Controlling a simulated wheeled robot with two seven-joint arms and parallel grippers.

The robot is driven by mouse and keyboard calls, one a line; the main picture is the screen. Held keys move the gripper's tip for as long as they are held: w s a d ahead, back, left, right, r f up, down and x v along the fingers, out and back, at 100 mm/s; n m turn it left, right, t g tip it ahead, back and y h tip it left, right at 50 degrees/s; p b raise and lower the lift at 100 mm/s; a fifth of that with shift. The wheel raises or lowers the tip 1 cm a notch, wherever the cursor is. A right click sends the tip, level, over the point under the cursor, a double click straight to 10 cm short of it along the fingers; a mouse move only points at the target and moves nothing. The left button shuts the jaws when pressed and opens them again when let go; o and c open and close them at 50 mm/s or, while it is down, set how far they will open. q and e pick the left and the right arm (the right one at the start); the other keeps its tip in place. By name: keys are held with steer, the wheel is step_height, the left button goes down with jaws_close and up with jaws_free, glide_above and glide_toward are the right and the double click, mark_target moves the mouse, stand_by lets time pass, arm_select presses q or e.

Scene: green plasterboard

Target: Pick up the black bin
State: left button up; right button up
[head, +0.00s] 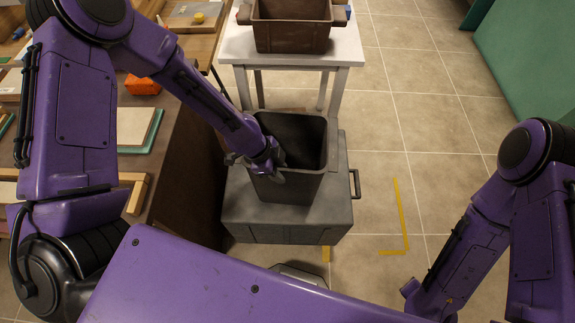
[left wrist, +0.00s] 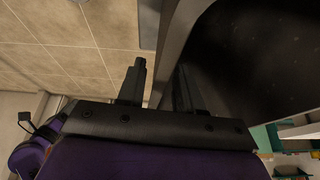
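The black bin (head: 310,186) stands upright, open at the top, on a grey case in the middle of the head view. In the left wrist view its rim and dark inside (left wrist: 255,60) fill the upper right. My left gripper (head: 275,168) is at the bin's left rim. In the left wrist view my left gripper (left wrist: 158,85) is open, one finger outside the bin wall and the other on its inner side; a gap shows beside the outer finger. My right arm shows at the lower right of the head view, but its gripper is not seen.
The grey case (head: 240,215) has a handle on its right side. A white table (head: 345,50) with a brown bin (head: 291,28) stands behind. A brown workbench (head: 180,160) with boards and an orange block (head: 142,85) is at left.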

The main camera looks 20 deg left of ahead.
arm_select(q)
steer(key=shift+x, duration=1.05)
steer(key=shift+r, duration=0.1)
steer(key=shift+f, duration=0.3)
steer(key=shift+w, duration=0.1)
steer(key=shift+c, duration=0.3)
jaws_close()
stand_by(0.5)
